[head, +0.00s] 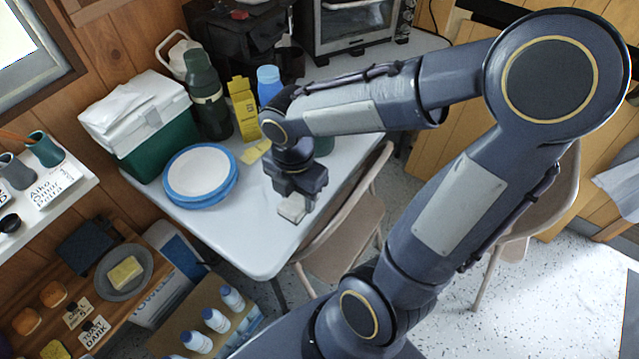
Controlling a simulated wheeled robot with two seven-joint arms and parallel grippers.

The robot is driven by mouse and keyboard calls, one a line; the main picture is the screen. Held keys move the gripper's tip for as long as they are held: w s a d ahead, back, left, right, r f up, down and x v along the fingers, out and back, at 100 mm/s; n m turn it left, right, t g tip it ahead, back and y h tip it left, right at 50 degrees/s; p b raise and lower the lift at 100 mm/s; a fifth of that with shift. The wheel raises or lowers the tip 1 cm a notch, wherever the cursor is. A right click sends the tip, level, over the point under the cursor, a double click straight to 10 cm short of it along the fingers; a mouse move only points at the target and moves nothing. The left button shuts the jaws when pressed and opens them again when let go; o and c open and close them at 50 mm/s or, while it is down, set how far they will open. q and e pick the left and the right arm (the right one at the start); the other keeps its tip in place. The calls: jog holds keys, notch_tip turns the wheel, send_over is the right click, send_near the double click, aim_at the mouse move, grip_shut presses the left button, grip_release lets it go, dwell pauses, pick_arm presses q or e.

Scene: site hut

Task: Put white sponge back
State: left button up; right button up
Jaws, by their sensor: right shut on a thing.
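My right gripper (295,196) points down over the front right part of the white table (245,238). It is shut on a small whitish block, the white sponge (291,209), whose lower part shows below the fingers. The sponge is at or just above the table top; I cannot tell if it touches. The upper part of the sponge is hidden by the gripper. My left gripper is not in view.
Blue-rimmed plates (198,172) are stacked left of the gripper. Behind stand a green cooler (150,146), a dark green flask (208,98), a yellow box (243,106) and a blue-capped bottle (269,82). Yellow pieces (254,153) lie near the box. A folding chair (345,225) stands at the table's right.

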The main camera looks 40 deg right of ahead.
jog(key=shift+s+d+r, duration=0.1)
jog(key=shift+s+d, duration=0.7)
jog(key=shift+s, duration=0.05)
jog(key=w+d+f, duration=0.4)
jog(key=w, duration=0.1)
jog(key=w+d+f, duration=0.4)
jog(key=d+f, duration=0.1)
jog(key=shift+w+f, duration=0.15)
jog(key=shift+w, duration=0.2)
jog(key=shift+w+d+f, duration=0.1)
jog(key=shift+f, duration=0.1)
notch_tip(320, 180, down, 3)
jog(key=shift+w+f+b, duration=0.1)
jog(key=shift+b, duration=0.35)
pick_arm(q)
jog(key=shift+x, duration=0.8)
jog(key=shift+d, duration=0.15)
